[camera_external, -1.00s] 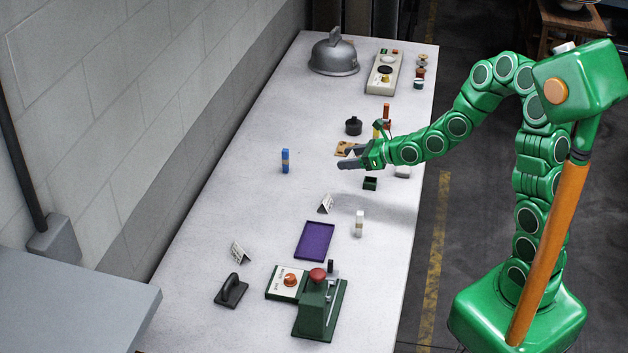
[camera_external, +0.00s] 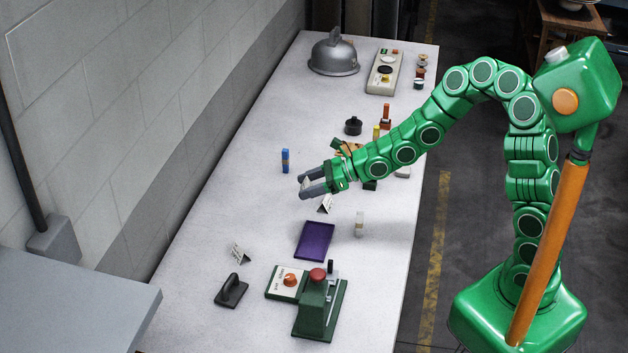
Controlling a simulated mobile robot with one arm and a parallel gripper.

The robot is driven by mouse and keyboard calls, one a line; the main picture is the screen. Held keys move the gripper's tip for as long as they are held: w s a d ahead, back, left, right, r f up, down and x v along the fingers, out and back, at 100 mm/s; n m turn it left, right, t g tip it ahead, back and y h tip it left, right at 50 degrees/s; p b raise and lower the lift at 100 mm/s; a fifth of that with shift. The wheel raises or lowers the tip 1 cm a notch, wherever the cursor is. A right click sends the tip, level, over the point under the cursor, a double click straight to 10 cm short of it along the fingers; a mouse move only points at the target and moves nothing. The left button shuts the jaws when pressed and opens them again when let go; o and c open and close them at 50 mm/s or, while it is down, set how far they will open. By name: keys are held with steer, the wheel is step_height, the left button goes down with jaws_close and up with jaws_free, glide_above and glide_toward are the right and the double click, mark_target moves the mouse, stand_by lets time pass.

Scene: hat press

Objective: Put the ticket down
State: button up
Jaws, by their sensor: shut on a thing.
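My gripper (camera_external: 302,188) is over the middle of the table, pointing left. Its grey fingers are shut on the ticket (camera_external: 306,183), which shows as a small pale piece between them. Most of the ticket is hidden by the fingers. The gripper appears to be held above the table, behind a white tent card (camera_external: 326,204) and the purple tray (camera_external: 315,241). How high it is cannot be told exactly.
The blue block (camera_external: 285,160) stands just left of the gripper. A white bottle-like piece (camera_external: 360,224) stands right of the tray. In front are a second tent card (camera_external: 240,252), a black-handled stamp (camera_external: 231,291) and a green press (camera_external: 320,305). The table's left middle is clear.

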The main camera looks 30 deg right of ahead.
steer(key=s+a+n+g, duration=0.1)
steer(key=a, duration=0.2)
glide_above(257, 224)
steer(key=s+d, duration=0.1)
steer(key=s, duration=0.1)
steer(key=f, duration=0.8)
steer(key=shift+w+d, duration=0.1)
steer(key=shift+w, duration=0.1)
steer(key=shift+w+a+f, duration=0.45)
steer(key=shift+w+f, duration=0.2)
steer(key=shift+f, duration=0.2)
steer(key=shift+w+a+f, duration=0.15)
steer(key=shift+w+f, duration=0.1)
steer(key=shift+f, duration=1.55)
steer(key=shift+f, duration=0.15)
steer(key=o, duration=1)
